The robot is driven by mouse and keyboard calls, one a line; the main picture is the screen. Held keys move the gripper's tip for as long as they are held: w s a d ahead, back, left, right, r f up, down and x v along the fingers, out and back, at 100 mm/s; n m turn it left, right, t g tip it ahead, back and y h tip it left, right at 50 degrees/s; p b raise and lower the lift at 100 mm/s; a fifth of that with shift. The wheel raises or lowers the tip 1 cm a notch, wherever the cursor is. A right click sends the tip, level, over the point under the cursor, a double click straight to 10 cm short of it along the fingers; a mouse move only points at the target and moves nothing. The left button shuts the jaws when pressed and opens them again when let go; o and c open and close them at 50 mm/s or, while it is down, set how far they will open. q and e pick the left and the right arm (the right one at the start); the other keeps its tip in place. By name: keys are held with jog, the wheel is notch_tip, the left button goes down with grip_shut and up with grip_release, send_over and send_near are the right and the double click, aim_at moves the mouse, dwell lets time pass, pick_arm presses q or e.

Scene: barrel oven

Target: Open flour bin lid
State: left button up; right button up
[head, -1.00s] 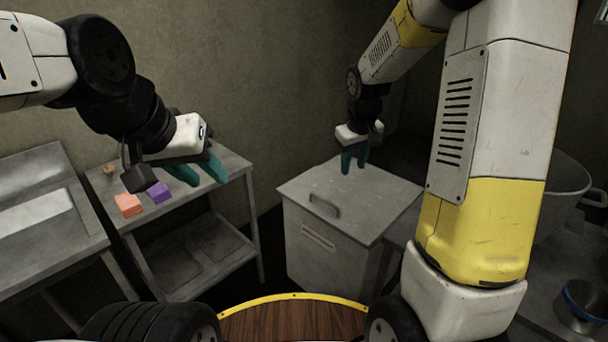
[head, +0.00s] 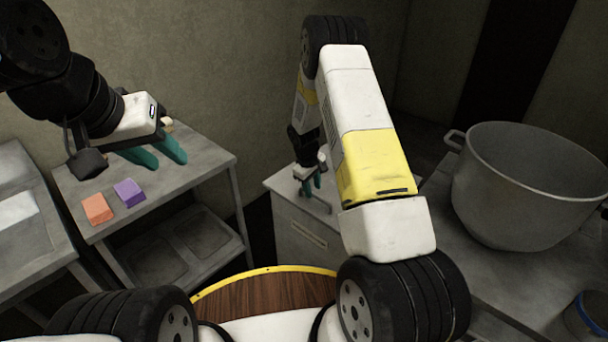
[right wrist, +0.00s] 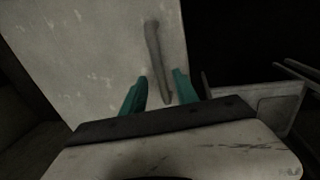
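The flour bin (head: 300,238) is a grey box in the middle of the head view, its lid partly hidden behind my right arm. In the right wrist view the lid (right wrist: 90,50) fills the upper left, with its bar handle (right wrist: 153,50) running down to between my fingertips. My right gripper (head: 312,190) is just over the lid; its teal fingers (right wrist: 158,95) are apart, one on each side of the handle's near end. I cannot tell whether they touch it. My left gripper (head: 160,158) is open and empty above the side table.
A large pot (head: 520,190) stands on the counter at right. A blue-rimmed container (head: 588,318) is at the lower right.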

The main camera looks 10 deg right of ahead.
jog(key=shift+w+d+f, duration=0.1)
jog(key=shift+d+f, duration=0.05)
jog(key=shift+f, duration=0.9)
jog(key=shift+c, duration=0.5)
grip_shut()
